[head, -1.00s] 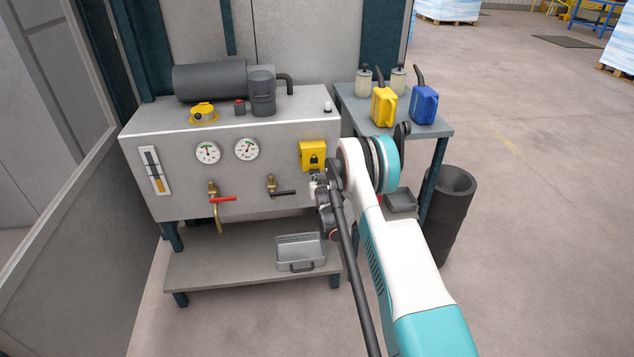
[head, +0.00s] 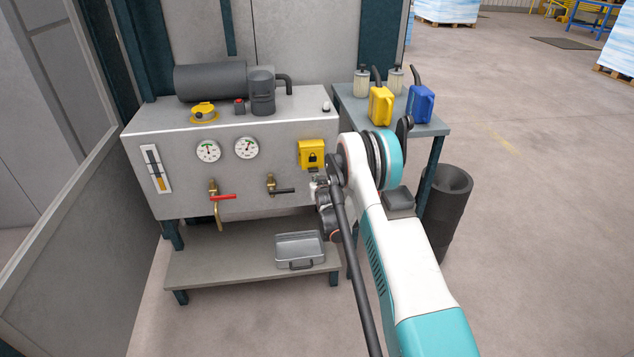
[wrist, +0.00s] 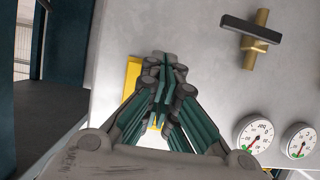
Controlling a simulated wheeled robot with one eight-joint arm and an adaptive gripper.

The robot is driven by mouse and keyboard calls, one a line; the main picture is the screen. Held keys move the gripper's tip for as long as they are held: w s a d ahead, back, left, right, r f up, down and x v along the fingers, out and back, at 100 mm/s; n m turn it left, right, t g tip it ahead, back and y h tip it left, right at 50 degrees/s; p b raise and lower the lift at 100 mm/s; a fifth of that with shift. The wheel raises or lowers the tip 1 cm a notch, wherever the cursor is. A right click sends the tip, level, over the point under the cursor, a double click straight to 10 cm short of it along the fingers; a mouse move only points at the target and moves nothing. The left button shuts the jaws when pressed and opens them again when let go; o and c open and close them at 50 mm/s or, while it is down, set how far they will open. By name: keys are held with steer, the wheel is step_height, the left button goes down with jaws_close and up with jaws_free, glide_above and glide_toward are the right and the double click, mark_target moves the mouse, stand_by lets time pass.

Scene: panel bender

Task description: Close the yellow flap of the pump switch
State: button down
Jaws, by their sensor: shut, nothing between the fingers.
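The yellow flap (head: 311,153) with a black padlock sign is on the right of the grey unit's front face. Its sign faces outward in the head view; I cannot tell whether it is fully closed. In the wrist view, part of the yellow flap (wrist: 132,78) shows beside and behind my fingers. My gripper (head: 316,182) is shut and empty, just below the flap in the head view. In the wrist view my gripper (wrist: 167,75) covers much of the flap, and contact cannot be made out. The switch itself is hidden.
The grey unit (head: 180,190) carries two gauges (head: 208,151), a red-handled valve (head: 222,197) and a black-handled valve (head: 281,189).

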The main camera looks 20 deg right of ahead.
steer(key=s+a+f+p, duration=0.2)
steer(key=s+f, duration=0.5)
steer(key=shift+p, duration=0.4)
stand_by(2.1)
